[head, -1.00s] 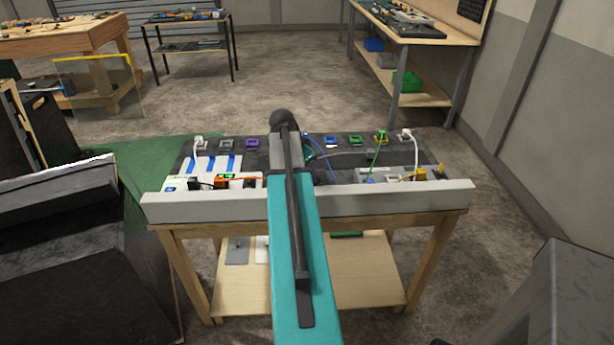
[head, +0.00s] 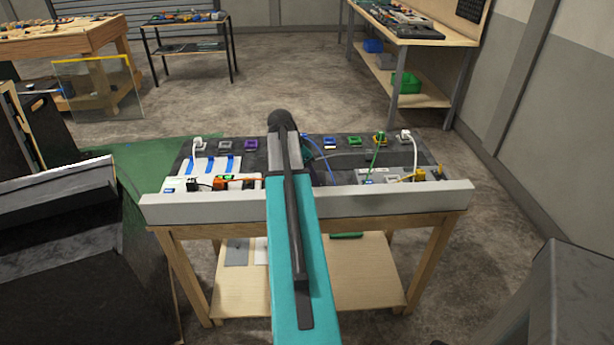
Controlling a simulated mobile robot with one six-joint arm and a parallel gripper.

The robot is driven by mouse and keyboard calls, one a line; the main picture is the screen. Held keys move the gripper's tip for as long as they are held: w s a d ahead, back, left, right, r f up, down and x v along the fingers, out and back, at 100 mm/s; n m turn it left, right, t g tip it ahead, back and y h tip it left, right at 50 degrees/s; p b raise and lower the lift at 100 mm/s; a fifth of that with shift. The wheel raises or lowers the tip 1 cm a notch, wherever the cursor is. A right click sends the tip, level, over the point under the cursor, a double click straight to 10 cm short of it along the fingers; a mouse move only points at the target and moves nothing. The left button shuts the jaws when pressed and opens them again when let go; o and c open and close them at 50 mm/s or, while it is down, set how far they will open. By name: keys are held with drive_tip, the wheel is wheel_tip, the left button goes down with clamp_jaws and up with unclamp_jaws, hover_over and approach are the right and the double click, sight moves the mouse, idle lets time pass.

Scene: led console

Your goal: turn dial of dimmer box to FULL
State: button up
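The console (head: 350,146) is a dark board on a wooden table, with small coloured modules and cables on it. I cannot pick out the dimmer box, its dial or a FULL mark; the parts are too small, and my arm covers the board's middle. My teal and grey arm reaches from the bottom of the head view over the front rail to the board. My gripper is hidden behind the arm, so its fingers and what they may touch do not show.
A light grey rail (head: 400,198) runs along the table's front edge. White, green and blue cables (head: 320,150) stand up from the board. An orange block (head: 219,183) sits at left, a grey box (head: 375,176) at right. Dark panels stand left of the table.

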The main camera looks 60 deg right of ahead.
drive_tip(key=b+v, duration=0.2)
drive_tip(key=v, duration=1.1)
drive_tip(key=shift+r, duration=0.4)
idle(0.5)
